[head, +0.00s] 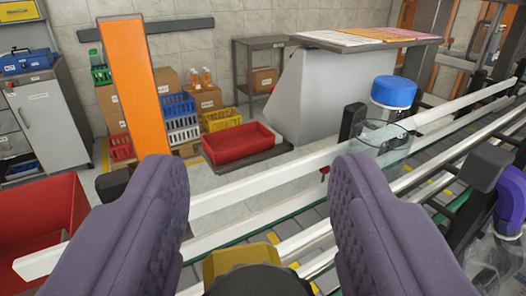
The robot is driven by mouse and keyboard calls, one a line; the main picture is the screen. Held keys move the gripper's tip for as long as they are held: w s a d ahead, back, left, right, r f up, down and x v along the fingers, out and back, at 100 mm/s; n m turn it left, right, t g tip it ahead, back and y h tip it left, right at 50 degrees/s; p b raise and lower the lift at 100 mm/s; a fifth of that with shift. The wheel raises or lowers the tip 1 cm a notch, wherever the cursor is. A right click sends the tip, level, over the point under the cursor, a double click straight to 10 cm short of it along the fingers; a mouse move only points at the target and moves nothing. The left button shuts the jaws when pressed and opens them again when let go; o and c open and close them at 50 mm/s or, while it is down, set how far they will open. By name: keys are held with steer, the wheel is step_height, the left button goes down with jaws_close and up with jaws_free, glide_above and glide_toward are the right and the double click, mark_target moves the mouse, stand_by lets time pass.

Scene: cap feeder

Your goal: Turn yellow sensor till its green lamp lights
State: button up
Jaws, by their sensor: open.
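My gripper (262,180) is open, with its two purple padded fingers wide apart in the lower half of the head view. Nothing is held between the fingers. A yellow block with angled corners (240,258), likely the yellow sensor, shows low between the fingers, in front of the rails. A dark rounded part covers its lower portion at the bottom edge. The fingers show on either side of it, apart from it in the picture. I see no lit green lamp on it, and its lower part is hidden.
White guide rails (265,182) and metal bars run diagonally behind the fingers. A blue-capped container (393,92) and a clear curved guard (385,138) stand at right. An orange upright plate (138,85) rises at left. A red bin (40,225) lies at far left.

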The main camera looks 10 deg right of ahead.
steer(key=shift+w, duration=0.1)
steer(key=c, duration=0.9)
steer(key=n+y+b, duration=0.1)
steer(key=b, duration=0.1)
steer(key=n+y+b, duration=0.1)
steer(key=y+b, duration=0.1)
steer(key=shift+f+t, duration=0.2)
steer(key=shift+t, duration=0.1)
steer(key=shift+c, duration=0.2)
steer(key=shift+a+r+n+y+b, duration=0.15)
steer(key=shift+n+y+b, duration=0.2)
steer(key=shift+y, duration=0.25)
steer(key=shift+a+r+n+y+b, duration=0.1)
steer(key=shift+n+y+b, duration=0.25)
steer(key=shift+y, duration=0.25)
steer(key=o, duration=0.9)
steer(key=shift+o, duration=0.2)
